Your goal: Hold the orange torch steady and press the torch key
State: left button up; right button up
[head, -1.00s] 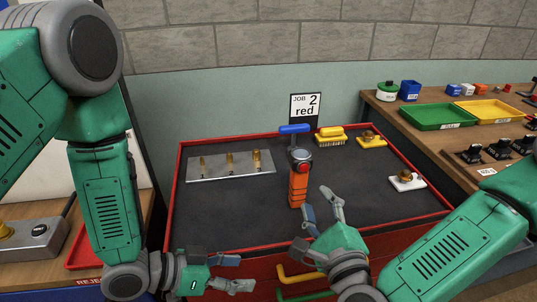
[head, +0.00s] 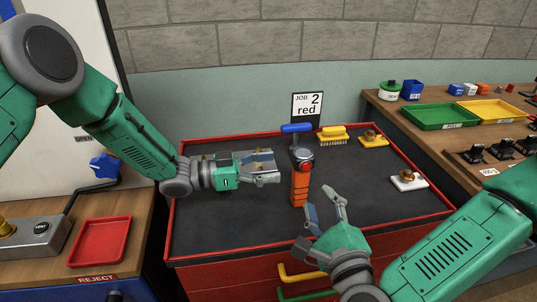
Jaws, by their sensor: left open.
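The orange torch (head: 299,188) stands upright on the dark mat of the red-rimmed bench, with a dark round head (head: 303,157) at its top. I cannot make out the torch key clearly. My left gripper (head: 268,167) is open and points right, with its fingertips just left of the torch's upper part; whether they touch it I cannot tell. My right gripper (head: 322,203) is open and empty, in front of the torch and to its right, fingers pointing up and away.
A blue-handled item (head: 296,128) is behind the torch. A yellow brush (head: 332,134), a yellow block (head: 373,139) and a white block (head: 408,180) lie to the right. My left gripper hides most of the metal plate. A red tray (head: 101,241) is at left.

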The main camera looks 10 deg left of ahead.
aim_at(293, 176)
pick_arm(q)
jog(key=f, duration=0.3)
jog(key=shift+d+f, duration=0.2)
jog(key=shift+f, duration=0.2)
jog(key=x, duration=0.6)
jog(key=shift+s, duration=0.1)
jog(key=shift+x, duration=0.8)
pick_arm(e)
jog(key=shift+d, duration=0.25)
pick_arm(q)
jog(key=c, duration=1.2)
grip_shut()
pick_arm(e)
grip_shut()
pick_arm(q)
jog(key=shift+r, duration=0.1)
